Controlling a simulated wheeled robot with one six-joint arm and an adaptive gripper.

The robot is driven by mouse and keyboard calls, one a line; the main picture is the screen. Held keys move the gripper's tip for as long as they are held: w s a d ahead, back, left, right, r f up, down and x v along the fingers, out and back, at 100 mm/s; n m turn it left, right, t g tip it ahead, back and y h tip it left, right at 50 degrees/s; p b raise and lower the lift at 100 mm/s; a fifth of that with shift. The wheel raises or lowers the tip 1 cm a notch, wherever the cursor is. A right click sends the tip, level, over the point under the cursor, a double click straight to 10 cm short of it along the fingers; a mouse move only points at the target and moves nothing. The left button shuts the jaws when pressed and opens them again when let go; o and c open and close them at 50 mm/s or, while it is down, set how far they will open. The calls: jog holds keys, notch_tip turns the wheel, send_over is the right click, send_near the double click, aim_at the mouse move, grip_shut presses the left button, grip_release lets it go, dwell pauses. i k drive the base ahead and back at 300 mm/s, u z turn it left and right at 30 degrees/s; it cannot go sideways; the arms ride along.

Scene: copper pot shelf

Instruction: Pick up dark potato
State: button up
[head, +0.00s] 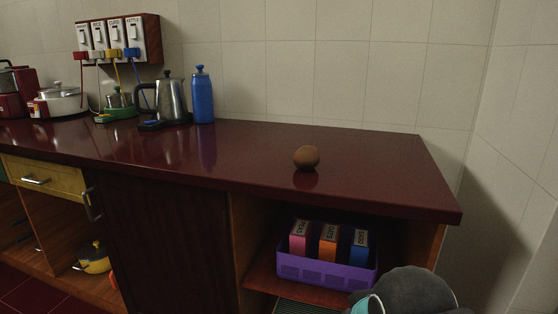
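The dark potato (306,157) is a small brown, rounded lump. It rests on the dark red, glossy countertop (370,160), right of the middle and near the front edge, with nothing touching it. A dark grey rounded part with a light blue band at the bottom right edge looks like part of my own arm. My gripper's fingers do not show in the head view.
A blue bottle (202,95) and a steel kettle (171,97) stand at the back left of the counter. A purple basket (326,272) with several boxes sits on the shelf below. The counter around the potato is clear.

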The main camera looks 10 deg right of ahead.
aim_at(306, 158)
jog(key=z, duration=1.95)
jog(key=k, duration=1.45)
jog(key=u, duration=1.55)
jog(key=i, duration=0.5)
jog(key=u, duration=0.15)
